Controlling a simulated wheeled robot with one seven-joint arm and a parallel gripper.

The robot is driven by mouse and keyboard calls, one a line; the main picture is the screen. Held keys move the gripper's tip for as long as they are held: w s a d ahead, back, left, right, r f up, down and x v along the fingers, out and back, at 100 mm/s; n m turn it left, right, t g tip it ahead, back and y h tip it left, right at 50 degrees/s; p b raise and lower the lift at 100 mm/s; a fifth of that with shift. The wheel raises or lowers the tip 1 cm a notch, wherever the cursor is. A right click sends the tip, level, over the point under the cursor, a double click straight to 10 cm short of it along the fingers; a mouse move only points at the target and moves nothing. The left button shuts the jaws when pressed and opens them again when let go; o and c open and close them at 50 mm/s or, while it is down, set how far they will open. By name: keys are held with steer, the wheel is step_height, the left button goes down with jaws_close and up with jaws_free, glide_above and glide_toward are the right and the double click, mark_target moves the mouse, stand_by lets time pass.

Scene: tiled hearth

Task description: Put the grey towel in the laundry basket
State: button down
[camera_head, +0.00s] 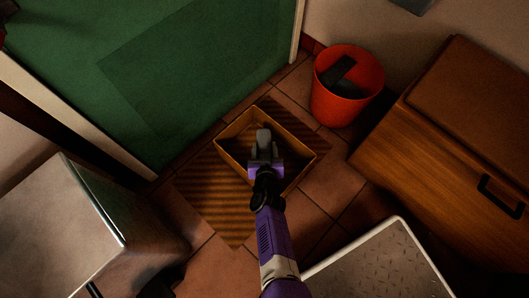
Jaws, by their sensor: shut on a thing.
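My gripper (264,148) points down over the open tan box (232,158), which may be the laundry basket. It is shut on a small grey thing (264,136) that looks like the grey towel, though the jaws and the thing are hard to tell apart. The grey thing is within the box's outline; whether it touches the box floor I cannot tell. My arm hides the box's near side.
The box stands on a brown striped mat (205,205) on the tiles. A red bucket (345,105) with a dark flat thing (338,69) inside stands at the upper right. A wooden cabinet (440,130) is on the right, a pale box-like unit (75,230) on the left, a green door (190,60) behind.

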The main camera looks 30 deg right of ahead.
steer(key=shift+f+b, duration=0.6)
steer(key=shift+f, duration=0.9)
steer(key=shift+f, duration=0.2)
steer(key=c, duration=0.6)
jaws_free()
steer(key=shift+c, duration=0.2)
steer(key=shift+r, duration=0.15)
steer(key=shift+s+a+r, duration=0.15)
steer(key=shift+r, duration=0.15)
steer(key=p+v, duration=0.6)
steer(key=v, duration=0.5)
steer(key=shift+s, duration=0.25)
